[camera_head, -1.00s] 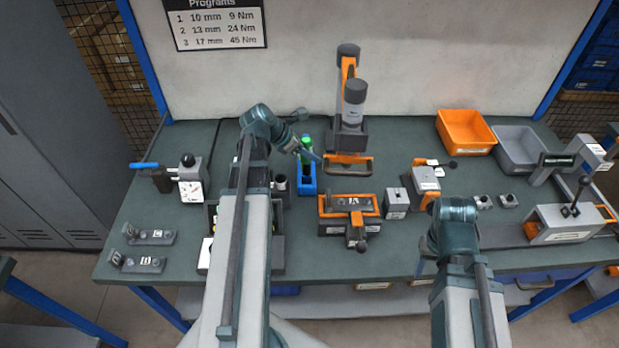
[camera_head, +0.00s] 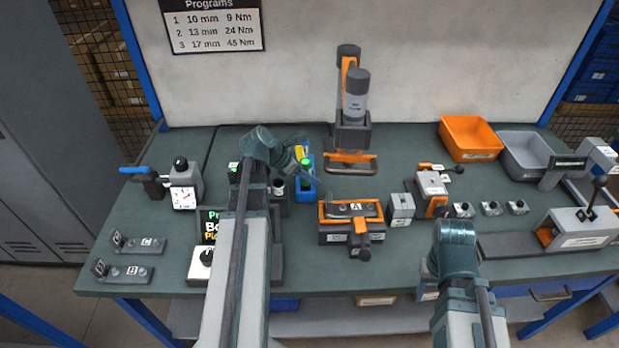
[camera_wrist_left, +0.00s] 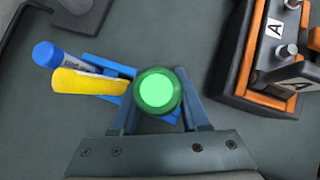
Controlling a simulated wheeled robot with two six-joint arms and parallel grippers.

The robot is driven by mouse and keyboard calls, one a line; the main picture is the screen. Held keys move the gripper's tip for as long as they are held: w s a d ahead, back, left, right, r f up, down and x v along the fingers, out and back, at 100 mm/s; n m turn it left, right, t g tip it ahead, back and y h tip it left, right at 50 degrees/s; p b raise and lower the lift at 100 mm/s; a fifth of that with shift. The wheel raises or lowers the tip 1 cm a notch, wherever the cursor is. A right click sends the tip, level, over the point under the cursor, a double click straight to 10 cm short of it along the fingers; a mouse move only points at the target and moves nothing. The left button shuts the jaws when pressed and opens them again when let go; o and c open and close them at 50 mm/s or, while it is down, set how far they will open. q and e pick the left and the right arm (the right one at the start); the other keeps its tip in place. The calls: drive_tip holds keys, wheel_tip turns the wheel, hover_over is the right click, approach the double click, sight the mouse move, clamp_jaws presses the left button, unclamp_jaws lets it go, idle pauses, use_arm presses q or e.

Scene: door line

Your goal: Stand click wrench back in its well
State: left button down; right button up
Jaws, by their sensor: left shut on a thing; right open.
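A green-topped upright thing (camera_head: 306,167) is at the blue holder (camera_head: 305,190); I take it to be the click wrench, but its shape is mostly hidden. In the left wrist view its round green end (camera_wrist_left: 157,90) is seen end-on between the fingers. My left gripper (camera_head: 312,177) is shut on it, just above or at the holder. The holder's blue wall (camera_wrist_left: 106,66) shows around it, but how deep the thing sits is hidden. My right gripper (camera_head: 430,268) is mostly hidden by its arm near the bench front, open and apart from it.
A yellow tool (camera_wrist_left: 88,83) and a blue-ended tool (camera_wrist_left: 55,57) lean beside the green end. An orange-edged fixture marked A (camera_head: 350,210) stands close to the right. A press-like stand (camera_head: 351,135) is behind. Orange (camera_head: 470,138) and grey bins (camera_head: 525,155) are back right.

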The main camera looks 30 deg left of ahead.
use_arm(q)
drive_tip(key=shift+c, duration=2)
unclamp_jaws()
drive_tip(key=shift+f, duration=0.1)
drive_tip(key=shift+r, duration=0.25)
drive_tip(key=p+v, duration=0.9)
drive_tip(key=v, duration=0.3)
